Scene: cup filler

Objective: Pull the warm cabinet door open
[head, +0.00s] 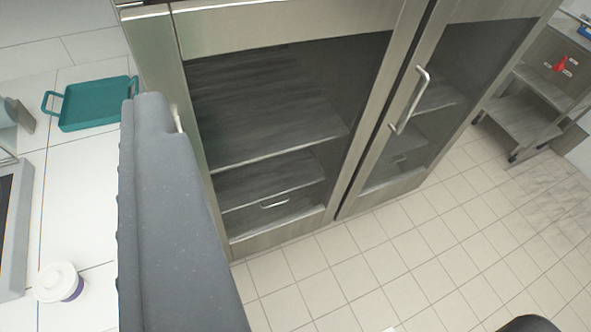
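The tall steel cabinet has two framed glass doors, and I cannot tell which is the warm one. The left door (270,125) fills the middle of the view and looks shut or nearly so. A pale sliver (177,118) on its left edge looks like its handle, mostly hidden behind my gripper. The right door (440,95) looks shut, with a steel bar handle (410,100) on its left side. My gripper (152,112) shows as a large grey part in front of the cabinet's left edge. I cannot see both fingers or tell whether it touches the handle.
A white counter (90,165) runs along the left, with a teal tray (95,104) and a white lidded cup (60,283) on it. A shelf rack (525,115) stands at the far right. The tiled floor (420,255) before the cabinet is mostly clear.

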